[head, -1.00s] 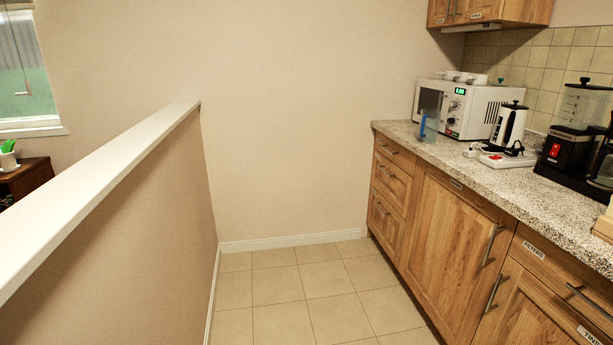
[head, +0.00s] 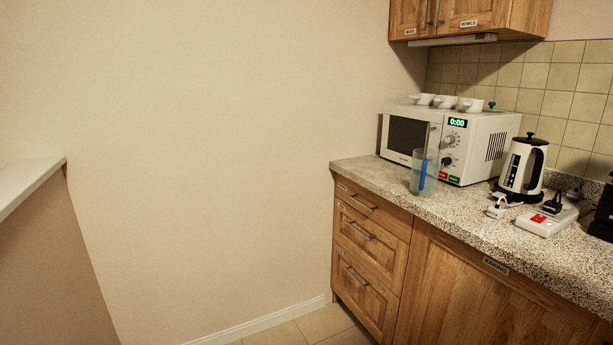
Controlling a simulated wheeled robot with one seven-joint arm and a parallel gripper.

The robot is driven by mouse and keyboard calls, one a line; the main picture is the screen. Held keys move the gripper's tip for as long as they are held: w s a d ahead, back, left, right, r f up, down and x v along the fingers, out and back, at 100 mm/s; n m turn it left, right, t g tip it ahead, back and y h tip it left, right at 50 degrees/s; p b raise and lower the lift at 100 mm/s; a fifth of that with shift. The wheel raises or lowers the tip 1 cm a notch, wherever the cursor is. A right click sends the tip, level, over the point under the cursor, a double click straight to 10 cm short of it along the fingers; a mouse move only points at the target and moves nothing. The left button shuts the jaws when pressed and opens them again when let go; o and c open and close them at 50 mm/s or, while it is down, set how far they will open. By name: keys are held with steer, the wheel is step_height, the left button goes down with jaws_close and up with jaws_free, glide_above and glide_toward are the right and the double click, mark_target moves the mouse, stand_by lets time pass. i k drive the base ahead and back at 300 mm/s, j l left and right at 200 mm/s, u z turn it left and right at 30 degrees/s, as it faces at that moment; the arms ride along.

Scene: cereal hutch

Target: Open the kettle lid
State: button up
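The kettle (head: 521,168) is white with a black handle, a dark gauge strip and a black base, and stands upright on the speckled counter, right of the microwave. Its black lid (head: 529,138) with a small knob sits on top and looks closed. The kettle's handle points to the right. My gripper is not in view.
A white microwave (head: 450,140) carries several white cups. A power strip (head: 546,220) with plugs lies before the kettle. The low wall (head: 35,185) is at left.

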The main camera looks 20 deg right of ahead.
mark_target(527, 140)
steer(key=i+j+z, duration=0.1)
steer(key=i+z, duration=0.3)
steer(key=i+j+z, duration=0.25)
steer(key=i+z, duration=0.15)
steer(key=i+j+z, duration=0.8)
steer(key=j, duration=0.1)
